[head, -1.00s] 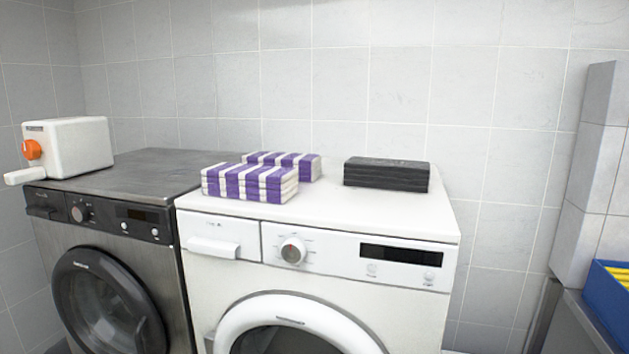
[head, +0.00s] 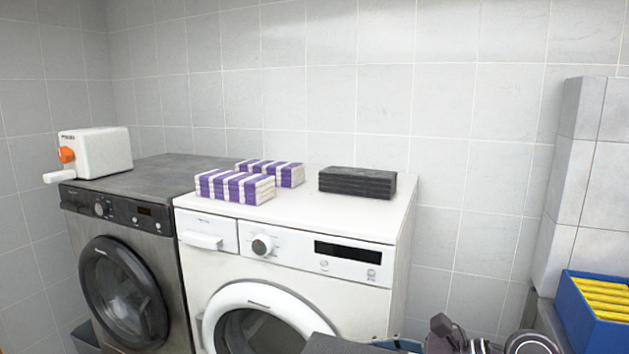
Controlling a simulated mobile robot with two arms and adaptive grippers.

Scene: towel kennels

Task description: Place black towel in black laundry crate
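The black towel (head: 357,182) is a dark folded stack lying flat on top of the white washing machine (head: 310,222), towards its right side. No gripper is near it. I cannot make out a black laundry crate for certain. A dark grey shape (head: 335,345) is cut off at the bottom edge, and I cannot tell what it is. Dark and metallic parts at the bottom right look like my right arm, but no fingertips can be made out. My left gripper is out of view.
Two purple-and-white striped towel stacks (head: 235,186) lie left of the black towel. A dark washing machine (head: 150,178) on the left bears a white device with an orange knob (head: 95,152). A blue crate (head: 578,308) with yellow contents (head: 605,295) stands at right beside a tiled pillar.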

